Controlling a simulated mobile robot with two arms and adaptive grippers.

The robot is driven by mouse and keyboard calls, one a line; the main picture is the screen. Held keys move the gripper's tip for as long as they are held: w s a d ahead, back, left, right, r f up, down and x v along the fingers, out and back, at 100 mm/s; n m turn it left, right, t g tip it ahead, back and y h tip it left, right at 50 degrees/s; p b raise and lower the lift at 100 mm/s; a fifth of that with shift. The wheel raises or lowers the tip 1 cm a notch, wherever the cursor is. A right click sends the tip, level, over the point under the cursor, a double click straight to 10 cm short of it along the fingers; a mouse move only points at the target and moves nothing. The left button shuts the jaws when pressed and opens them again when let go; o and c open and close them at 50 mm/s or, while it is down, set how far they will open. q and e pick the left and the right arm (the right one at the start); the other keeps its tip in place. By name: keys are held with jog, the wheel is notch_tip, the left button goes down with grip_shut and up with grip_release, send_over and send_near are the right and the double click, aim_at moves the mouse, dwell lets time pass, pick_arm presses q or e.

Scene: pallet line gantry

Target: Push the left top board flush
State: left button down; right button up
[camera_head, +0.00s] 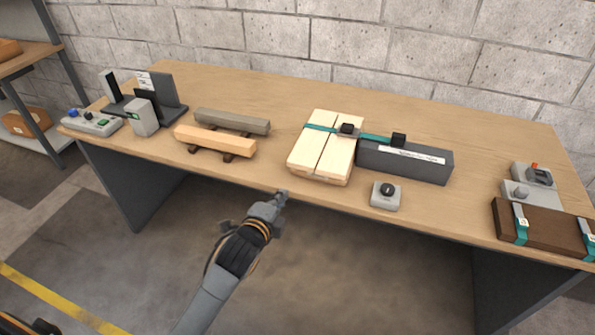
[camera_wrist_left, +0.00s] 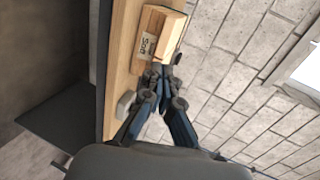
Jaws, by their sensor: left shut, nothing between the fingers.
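Two pale boards lie side by side on top of a small pallet stack near the middle of the bench, the left top board (camera_head: 312,150) and the right top board (camera_head: 339,160). A thin dark seam runs between them. A teal strap (camera_head: 321,128) with a black buckle crosses the stack toward the back. My left gripper (camera_head: 282,194) is shut and empty at the bench's front edge, left of and in front of the stack, apart from it. In the left wrist view its fingertips (camera_wrist_left: 168,68) appear close to a labelled wooden stack (camera_wrist_left: 148,44). My right gripper is not in view.
A dark grey box (camera_head: 405,162) stands right of the stack, with a small knob unit (camera_head: 385,196) in front. Two beams, orange-tan (camera_head: 215,140) and grey (camera_head: 232,121), lie on supports to the left. The bench top (camera_head: 280,88) behind the stack is clear.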

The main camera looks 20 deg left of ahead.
pick_arm(q)
send_near(303, 161)
jog(key=x, duration=0.2)
jog(key=f+x, duration=0.1)
jog(key=x, duration=0.2)
jog(key=shift+s+f+p, duration=0.1)
jog(key=shift+p, duration=0.25)
jog(key=w+b, duration=0.2)
jog(key=w, duration=0.2)
jog(key=shift+w+d+f, duration=0.1)
jog(key=shift+w, duration=0.2)
jog(key=shift+s+r, duration=0.1)
jog(key=shift+r, duration=0.1)
